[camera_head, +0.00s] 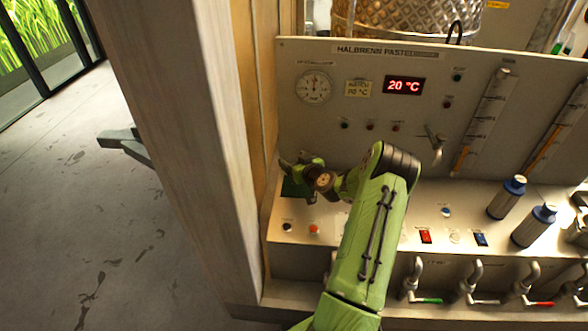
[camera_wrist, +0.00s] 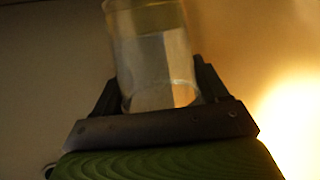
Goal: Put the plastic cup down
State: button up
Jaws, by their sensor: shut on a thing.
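A clear plastic cup (camera_wrist: 152,50) shows in the wrist view, held between the two dark fingers of my gripper (camera_wrist: 155,85). The cup's top end runs up to the frame's upper edge, and a plain beige surface lies behind it. In the head view my gripper (camera_head: 298,172) is at the left end of the control console, above its ledge and in front of the upright panel. I cannot make out the cup in the head view; my wrist and arm cover much of that spot. I cannot tell whether the cup touches any surface.
The console ledge (camera_head: 390,236) carries buttons and two blue-capped bottles (camera_head: 507,197) (camera_head: 533,227) at the right. The upright panel (camera_head: 390,85) holds a gauge, a red 20 °C display and slanted tubes. A wooden post (camera_head: 190,130) stands left. Valve handles (camera_head: 412,280) line the front.

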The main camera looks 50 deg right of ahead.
jog(key=shift+f, duration=1.35)
jog(key=shift+f, duration=0.2)
jog(key=o, duration=1.1)
jog(key=shift+o, duration=0.2)
jog(key=shift+r, duration=0.3)
jog(key=b+v, duration=0.2)
jog(key=v, duration=1)
